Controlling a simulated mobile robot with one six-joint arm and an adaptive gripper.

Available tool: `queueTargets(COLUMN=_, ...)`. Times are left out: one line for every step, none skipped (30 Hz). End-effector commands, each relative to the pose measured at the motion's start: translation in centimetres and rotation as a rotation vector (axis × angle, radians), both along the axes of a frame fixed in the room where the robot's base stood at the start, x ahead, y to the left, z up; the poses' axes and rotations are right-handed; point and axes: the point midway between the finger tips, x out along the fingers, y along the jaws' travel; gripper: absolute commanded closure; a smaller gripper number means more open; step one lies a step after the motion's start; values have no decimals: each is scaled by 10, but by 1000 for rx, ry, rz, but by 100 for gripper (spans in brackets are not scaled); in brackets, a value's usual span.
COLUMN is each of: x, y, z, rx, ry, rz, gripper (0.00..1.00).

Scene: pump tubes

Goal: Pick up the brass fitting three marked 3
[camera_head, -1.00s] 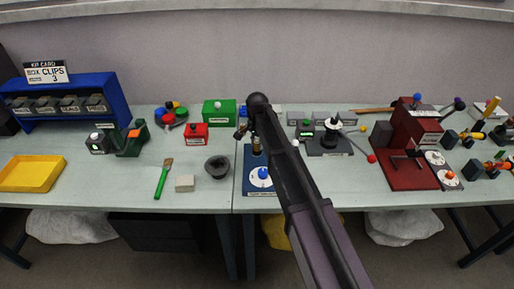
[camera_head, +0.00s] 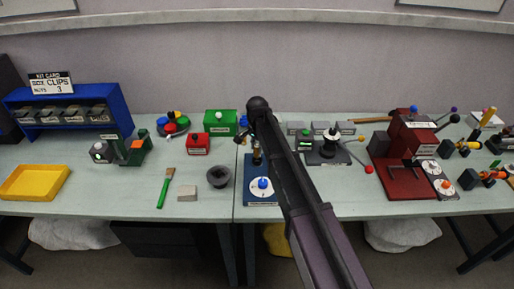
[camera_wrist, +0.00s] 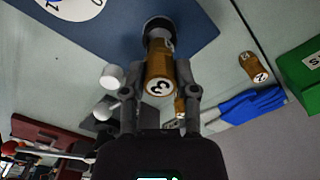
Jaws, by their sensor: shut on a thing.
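The brass fitting three (camera_wrist: 158,68) shows its white end face with a black 3 in the wrist view. My gripper (camera_wrist: 158,72) is shut on it, one finger on each side. Its far end meets a dark round ring on the blue board (camera_wrist: 190,20); I cannot tell whether it is seated or lifted. In the head view, my gripper (camera_head: 256,148) is over the back of the blue board (camera_head: 250,190), largely hidden by my arm.
Another brass fitting, marked 2 (camera_wrist: 254,68), stands right in the wrist view, near a blue cloth-like thing (camera_wrist: 250,106) and a green box (camera_wrist: 303,75). A dark bowl (camera_head: 218,180) and a red box (camera_head: 198,145) lie left of the board. A black stand (camera_head: 326,156) is right.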

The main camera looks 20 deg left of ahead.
Motion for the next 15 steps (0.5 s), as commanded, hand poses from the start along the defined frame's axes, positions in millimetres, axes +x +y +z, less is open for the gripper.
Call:
queueTargets(x=-14, y=-7, z=3, rx=0, ry=0, rz=0, gripper=100)
queueTargets(x=-21, y=-11, z=3, rx=0, ry=0, rz=0, gripper=100)
queueTargets(x=-29, y=-15, z=3, rx=0, ry=0, rz=0, gripper=100)
queueTargets(x=-36, y=-19, z=4, rx=0, ry=0, rz=0, gripper=100)
queueTargets(x=-42, y=-22, z=5, rx=0, ry=0, rz=0, gripper=100)
queueTargets(x=-50, y=-26, z=6, rx=0, ry=0, rz=0, gripper=100)
queueTargets(x=-57, y=-30, z=6, rx=0, ry=0, rz=0, gripper=100)
queueTargets(x=-63, y=-33, z=7, rx=0, ry=0, rz=0, gripper=100)
queueTargets(x=-71, y=-37, z=8, rx=0, ry=0, rz=0, gripper=100)
queueTargets(x=-77, y=-40, z=8, rx=0, ry=0, rz=0, gripper=100)
queueTargets(x=-83, y=-43, z=9, rx=0, ry=0, rz=0, gripper=100)
queueTargets(x=-91, y=-47, z=10, rx=0, ry=0, rz=0, gripper=100)
queueTargets(x=-96, y=-50, z=10, rx=0, ry=0, rz=0, gripper=100)
queueTargets(x=-101, y=-53, z=11, rx=0, ry=0, rz=0, gripper=100)
queueTargets(x=-107, y=-56, z=12, rx=0, ry=0, rz=0, gripper=100)
